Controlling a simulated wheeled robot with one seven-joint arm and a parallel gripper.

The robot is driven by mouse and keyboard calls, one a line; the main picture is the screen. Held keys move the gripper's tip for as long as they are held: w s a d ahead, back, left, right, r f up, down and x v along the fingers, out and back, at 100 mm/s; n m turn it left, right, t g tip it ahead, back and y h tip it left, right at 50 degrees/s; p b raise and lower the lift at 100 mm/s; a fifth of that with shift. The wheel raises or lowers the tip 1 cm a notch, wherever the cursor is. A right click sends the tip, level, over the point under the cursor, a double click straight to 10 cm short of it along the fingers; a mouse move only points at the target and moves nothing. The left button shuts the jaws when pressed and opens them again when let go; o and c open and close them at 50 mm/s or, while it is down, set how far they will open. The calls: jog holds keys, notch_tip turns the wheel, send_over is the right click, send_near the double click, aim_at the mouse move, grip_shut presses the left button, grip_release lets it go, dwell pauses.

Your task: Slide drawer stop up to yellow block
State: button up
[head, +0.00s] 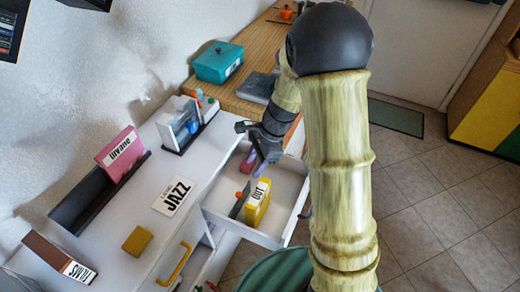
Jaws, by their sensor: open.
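An open white drawer (282,190) sticks out from the white cabinet. In it stands a yellow block (259,206) with a white label that seems to read "OUT". A thin dark upright plate (239,205), apparently the drawer stop, stands just left of the yellow block; an orange knob (238,195) shows beside it. Any gap between plate and block is too small to judge. A reddish-pink piece (246,164) is near the drawer's back. My gripper (257,164) is open above the back of the drawer, apart from the plate and yellow block. Its fingertips look purple.
On the cabinet top are a JAZZ card (173,197), a small yellow block (137,241), a pink item in a dark holder (83,203), a brown block (59,257) and a clear-fronted holder (182,125). A teal box (218,62) sits on the wooden counter (258,43).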

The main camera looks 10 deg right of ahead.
jog(key=v, duration=0.4)
jog(key=shift+d+r, duration=0.1)
jog(key=shift+r, duration=0.05)
jog(key=c, duration=0.3)
jog(key=shift+s+d+r+n, duration=0.1)
jog(key=shift+s+d+n, duration=0.1)
jog(key=shift+s+n, duration=0.1)
jog(key=c, duration=0.4)
jog(key=s+d+n, duration=0.1)
jog(key=n, duration=0.1)
jog(key=s+d+r+n+h, duration=0.1)
jog(key=s+n, duration=0.1)
jog(key=s+d+n+t+h, duration=0.1)
jog(key=shift+s+d+r+n, duration=0.3)
jog(key=shift+s+r+n, duration=0.05)
jog(key=shift+n, duration=0.05)
grip_shut()
jog(key=s+d+r+n+t+h, duration=0.1)
jog(key=s+d+n+t+h, duration=0.1)
jog(key=s+n, duration=0.4)
jog(key=shift+d+r+n, duration=0.4)
jog(key=shift+d+n, duration=0.25)
jog(key=shift+n, duration=0.95)
jog(key=shift+w, duration=0.15)
